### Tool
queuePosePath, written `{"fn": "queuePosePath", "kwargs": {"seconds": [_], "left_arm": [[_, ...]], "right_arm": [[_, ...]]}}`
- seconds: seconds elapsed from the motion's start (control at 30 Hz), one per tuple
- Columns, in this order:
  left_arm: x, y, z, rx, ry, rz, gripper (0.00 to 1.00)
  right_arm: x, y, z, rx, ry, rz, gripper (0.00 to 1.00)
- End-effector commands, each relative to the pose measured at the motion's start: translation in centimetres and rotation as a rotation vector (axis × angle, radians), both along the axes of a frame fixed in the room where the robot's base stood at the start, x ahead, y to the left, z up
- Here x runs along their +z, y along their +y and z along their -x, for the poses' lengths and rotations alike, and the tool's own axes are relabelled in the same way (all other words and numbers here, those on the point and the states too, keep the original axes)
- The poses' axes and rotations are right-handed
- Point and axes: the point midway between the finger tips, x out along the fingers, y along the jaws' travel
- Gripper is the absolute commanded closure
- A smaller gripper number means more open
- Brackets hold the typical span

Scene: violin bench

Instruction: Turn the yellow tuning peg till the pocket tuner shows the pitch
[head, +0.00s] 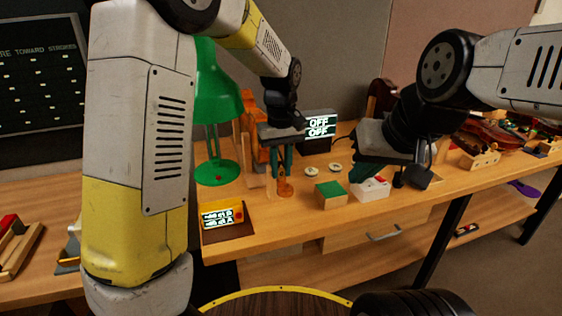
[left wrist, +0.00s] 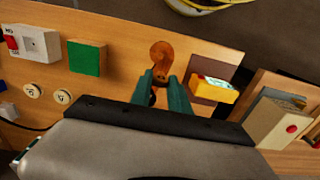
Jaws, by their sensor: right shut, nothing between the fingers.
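The orange-brown violin scroll (head: 284,187) stands on the bench, and its curled end shows in the left wrist view (left wrist: 161,56). My left gripper (head: 281,171) is over it, fingers pointing down; in the left wrist view its fingers (left wrist: 160,84) are apart on both sides of the pegbox. I cannot tell whether they touch it. The yellow tuning peg cannot be made out. The yellow pocket tuner (head: 222,216) lies at the front left with a lit display, also in the left wrist view (left wrist: 214,89). My right gripper (head: 361,175) is shut and empty beside the white box.
A green-topped block (head: 331,194) and a white box with a red part (head: 371,188) stand right of the scroll. A screen reading OFF twice (head: 319,126) stands behind. A green lamp (head: 217,172) is at the left. Two small round discs (head: 312,171) lie behind the block.

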Motion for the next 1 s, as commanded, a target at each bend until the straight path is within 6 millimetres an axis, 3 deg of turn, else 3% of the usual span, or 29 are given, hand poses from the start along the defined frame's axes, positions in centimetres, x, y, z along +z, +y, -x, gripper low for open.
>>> {"fn": "queuePosePath", "kwargs": {"seconds": [0.23,0.5,0.77,0.8,0.9,1.0], "left_arm": [[0.03,0.04,-0.02,-0.030,0.000,0.000,1.00],[0.03,0.02,0.01,-0.230,0.001,0.000,1.00],[0.04,-0.01,0.02,-0.240,0.000,0.000,1.00],[0.04,-0.01,0.02,-0.240,0.000,0.000,0.76],[0.04,-0.01,0.02,-0.240,0.000,0.000,0.57],[0.03,-0.02,0.02,-0.239,0.000,0.000,0.56]], "right_arm": [[0.00,0.00,0.00,0.000,0.000,0.000,1.00],[0.00,0.00,0.00,0.000,0.000,0.000,1.00],[0.00,0.00,0.00,0.000,0.000,0.000,1.00],[0.00,0.00,0.00,0.000,0.000,0.000,1.00],[0.00,0.00,0.00,0.000,0.000,0.000,1.00],[0.00,0.00,0.00,0.000,0.000,0.000,1.00]]}}
